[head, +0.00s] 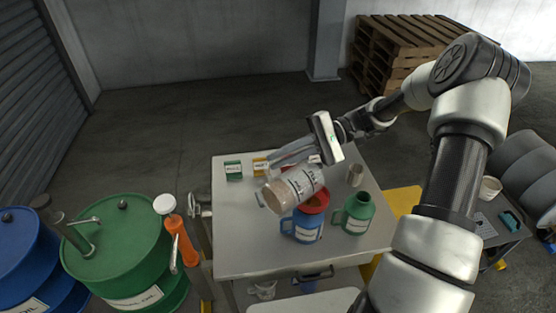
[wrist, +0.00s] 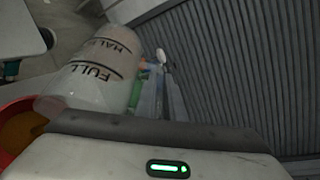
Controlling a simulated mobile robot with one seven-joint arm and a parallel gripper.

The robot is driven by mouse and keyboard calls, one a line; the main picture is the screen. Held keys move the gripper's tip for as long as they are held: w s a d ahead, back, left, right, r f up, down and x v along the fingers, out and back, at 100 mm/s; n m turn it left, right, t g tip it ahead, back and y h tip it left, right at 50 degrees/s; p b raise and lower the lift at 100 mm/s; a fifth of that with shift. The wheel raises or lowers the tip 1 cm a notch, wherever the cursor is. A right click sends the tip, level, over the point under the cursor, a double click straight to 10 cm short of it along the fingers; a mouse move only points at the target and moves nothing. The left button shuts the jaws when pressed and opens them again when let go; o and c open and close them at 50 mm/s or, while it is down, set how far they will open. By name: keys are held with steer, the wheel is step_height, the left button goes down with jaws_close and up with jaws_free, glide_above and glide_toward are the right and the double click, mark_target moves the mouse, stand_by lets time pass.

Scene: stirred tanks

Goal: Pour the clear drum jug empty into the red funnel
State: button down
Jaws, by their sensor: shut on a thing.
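The clear drum jug (head: 294,187) is tipped far over above the red funnel (head: 316,203). Its tan-tinted round end faces the head camera. In the wrist view the jug (wrist: 92,70) shows FULL and HALF marks, with the FULL end low beside the funnel (wrist: 12,108). Amber-brown liquid (wrist: 22,132) shows inside the funnel. I cannot tell how much liquid is left in the jug. The funnel sits on a blue jug (head: 303,229). My gripper (head: 284,160) is shut on the clear jug; its grip on the handle is mostly hidden.
Small labelled boxes (head: 234,170) stand at the table's back left. A green oil drum (head: 117,245) is left of the table (head: 245,262), whose front left is clear.

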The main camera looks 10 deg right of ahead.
steer(key=shift+w+d+r+m+g+y, duration=0.25)
steer(key=shift+w+d+r+y, duration=0.2)
steer(key=shift+d+y, duration=0.25)
steer(key=shift+w+d+r+m+g+y, duration=0.15)
steer(key=shift+w+d+r+m+y, duration=0.15)
steer(key=shift+d+r+y, duration=0.3)
steer(key=shift+d+f, duration=0.1)
stand_by(2.5)
steer(key=a+f+h+b, duration=0.1)
steer(key=s+a+f+h+b, duration=0.1)
steer(key=b, duration=0.1)
steer(key=shift+a+n, duration=0.25)
steer(key=shift+a, duration=0.05)
steer(key=shift+s+a+f+t+h+b, duration=0.2)
steer(key=shift+s+a+t+h+b, duration=0.25)
steer(key=shift+h+b, duration=0.3)
steer(key=s+a+f+n+t+h+b, duration=0.3)
steer(key=a+t+h+b, duration=0.4)
steer(key=h, duration=0.8)
steer(key=shift+s+a+f+b, duration=0.3)
steer(key=shift+s+a+b, duration=0.15)
steer(key=shift+s, duration=0.3)
